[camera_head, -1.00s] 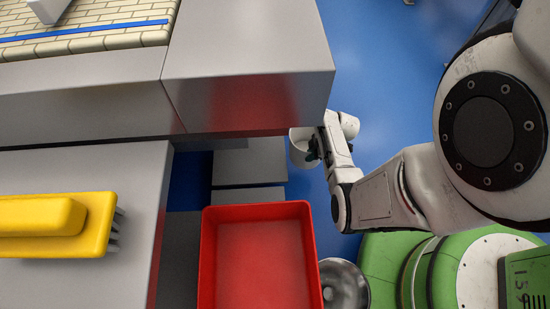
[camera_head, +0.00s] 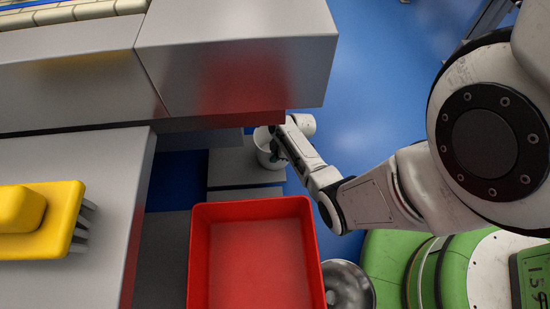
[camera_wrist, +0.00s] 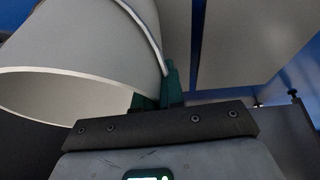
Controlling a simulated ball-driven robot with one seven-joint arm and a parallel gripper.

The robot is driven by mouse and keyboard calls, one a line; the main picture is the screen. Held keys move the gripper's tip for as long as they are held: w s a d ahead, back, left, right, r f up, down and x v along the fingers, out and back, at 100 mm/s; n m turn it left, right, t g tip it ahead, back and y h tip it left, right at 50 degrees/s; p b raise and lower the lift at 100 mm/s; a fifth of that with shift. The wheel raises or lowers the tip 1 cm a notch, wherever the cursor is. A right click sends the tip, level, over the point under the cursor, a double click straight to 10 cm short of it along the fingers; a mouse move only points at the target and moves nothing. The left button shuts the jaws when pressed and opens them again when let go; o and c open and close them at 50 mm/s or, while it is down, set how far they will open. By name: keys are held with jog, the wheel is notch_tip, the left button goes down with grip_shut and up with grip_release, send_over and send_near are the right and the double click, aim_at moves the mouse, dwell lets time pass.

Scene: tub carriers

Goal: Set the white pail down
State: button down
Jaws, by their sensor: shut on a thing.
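The white pail (camera_head: 264,146) is at the end of my arm in the head view, partly hidden behind my gripper (camera_head: 276,152). In the wrist view the pail (camera_wrist: 85,50) fills the upper left, with its open rim toward the lower left and a thin light band along its side. My gripper (camera_wrist: 158,95) is shut on the pail; its green fingers show at the pail's right side. In the head view the pail appears over the grey step-like surfaces (camera_head: 232,172). I cannot tell whether its base touches them.
A red tub (camera_head: 200,260) stands just below the pail in the picture, with a metal bowl (camera_head: 348,285) beside it. A grey counter (camera_head: 235,45) overhangs above. A yellow brush (camera_head: 40,215) lies on the left grey counter (camera_head: 110,170). Blue floor (camera_head: 370,90) is open to the right.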

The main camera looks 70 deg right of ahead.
jog(key=c, duration=1.2)
grip_release()
jog(key=shift+f, duration=0.2)
jog(key=shift+c, duration=0.2)
jog(key=shift+r, duration=0.1)
jog(key=p+v, duration=0.5)
jog(key=v, duration=0.7)
jog(key=shift+p, duration=0.4)
